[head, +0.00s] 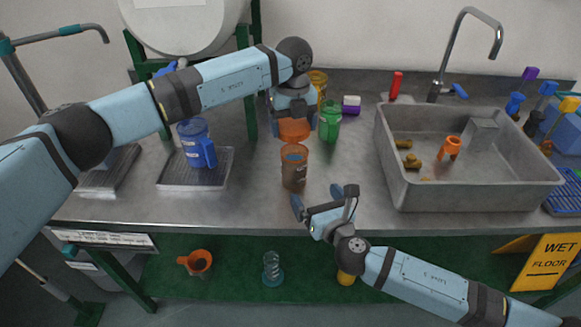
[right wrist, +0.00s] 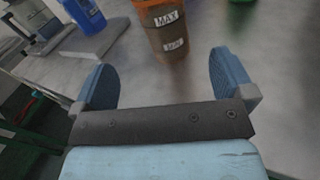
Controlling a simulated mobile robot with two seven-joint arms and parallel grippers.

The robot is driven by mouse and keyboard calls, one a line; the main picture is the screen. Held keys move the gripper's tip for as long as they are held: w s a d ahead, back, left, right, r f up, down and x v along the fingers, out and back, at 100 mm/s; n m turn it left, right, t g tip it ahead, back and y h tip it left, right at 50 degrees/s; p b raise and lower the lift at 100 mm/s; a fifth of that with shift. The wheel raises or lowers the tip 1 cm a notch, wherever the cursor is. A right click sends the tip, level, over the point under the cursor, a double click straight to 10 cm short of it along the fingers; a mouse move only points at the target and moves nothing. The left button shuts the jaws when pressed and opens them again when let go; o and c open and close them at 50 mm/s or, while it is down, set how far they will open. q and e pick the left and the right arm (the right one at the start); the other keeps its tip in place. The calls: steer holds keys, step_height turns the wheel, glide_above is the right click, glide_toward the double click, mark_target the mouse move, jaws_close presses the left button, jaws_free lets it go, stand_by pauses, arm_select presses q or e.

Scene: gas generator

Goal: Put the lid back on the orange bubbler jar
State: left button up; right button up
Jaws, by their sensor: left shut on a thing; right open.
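The orange bubbler jar (head: 294,172) stands upright on the steel counter, left of the sink. My left gripper (head: 293,112) comes down from above and is shut on the orange lid (head: 294,131). The lid is over the jar's mouth, close to its rim; whether they touch I cannot tell. My right gripper (head: 318,202) is open and empty at the counter's front edge, in front of the jar. Its two fingers (right wrist: 160,80) show apart in the right wrist view.
A green bottle (head: 330,122) and a yellow-orange container (head: 318,84) stand just behind the jar. A blue jar (head: 196,146) stands on a tray (head: 172,181) to the left. The sink (head: 390,160) holds orange and brass parts. The counter between jar and sink is clear.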

mark_target(300, 167)
arm_select(q)
steer(key=shift+w+d+r+n, duration=0.15)
steer(key=shift+w+d+n, duration=0.15)
steer(key=shift+n, duration=0.4)
arm_select(e)
steer(key=shift+w+r+n, duration=0.25)
steer(key=shift+w+n, duration=0.25)
steer(key=shift+n, duration=0.2)
steer(key=x, duration=1.2)
steer(key=shift+r, duration=0.15)
steer(key=c, duration=1.4)
arm_select(q)
steer(key=shift+f, duration=2.5)
arm_select(e)
steer(key=shift+o, duration=0.2)
